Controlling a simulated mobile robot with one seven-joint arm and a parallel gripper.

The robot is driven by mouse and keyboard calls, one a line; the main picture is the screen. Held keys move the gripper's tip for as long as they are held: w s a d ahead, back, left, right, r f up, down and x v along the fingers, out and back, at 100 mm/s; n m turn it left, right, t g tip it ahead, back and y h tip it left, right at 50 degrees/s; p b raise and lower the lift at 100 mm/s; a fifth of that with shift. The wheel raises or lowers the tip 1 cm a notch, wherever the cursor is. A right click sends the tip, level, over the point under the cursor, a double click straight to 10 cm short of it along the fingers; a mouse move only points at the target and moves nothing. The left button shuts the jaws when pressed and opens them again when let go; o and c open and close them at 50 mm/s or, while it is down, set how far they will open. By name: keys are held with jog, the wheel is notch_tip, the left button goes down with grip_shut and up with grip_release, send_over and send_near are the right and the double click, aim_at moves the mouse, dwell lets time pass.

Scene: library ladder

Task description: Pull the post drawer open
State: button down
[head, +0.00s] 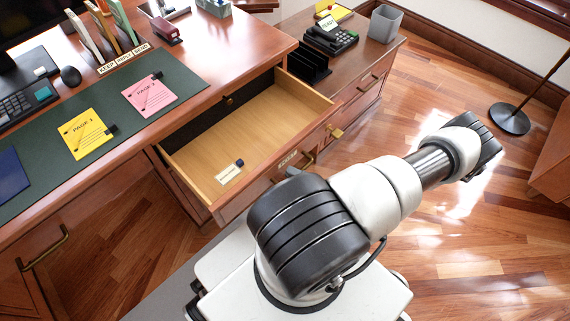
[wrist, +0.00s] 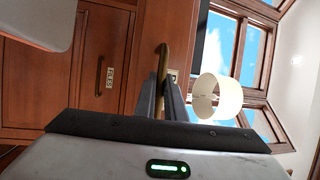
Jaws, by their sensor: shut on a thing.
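A drawer (head: 255,120) in the desk stands pulled out, its pale wood inside showing. A small label and a small dark blue item lie in it. Its front carries a label plate (head: 287,158), too small to read, and a brass handle (head: 308,158). In the wrist view my gripper (wrist: 161,88) is shut on an upright brass handle (wrist: 162,60), with one finger on each side. Part of a label plate (wrist: 173,76) shows just right of the fingers. In the head view my arm mostly hides the gripper at the drawer front.
A drawer labelled FILES (wrist: 110,78) with its own handle (wrist: 99,76) shows in the wrist view. The desk mat (head: 120,125) holds yellow and pink pages. A side cabinet (head: 345,75) bears a phone and grey bin. A floor lamp base (head: 510,119) stands right; floor between is clear.

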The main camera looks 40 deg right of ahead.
jog(key=shift+s, duration=0.7)
jog(key=c, duration=1.8)
grip_release()
jog(key=b+v, duration=0.1)
jog(key=v, duration=1.6)
jog(key=shift+s+d, duration=0.15)
jog(key=shift+s, duration=0.05)
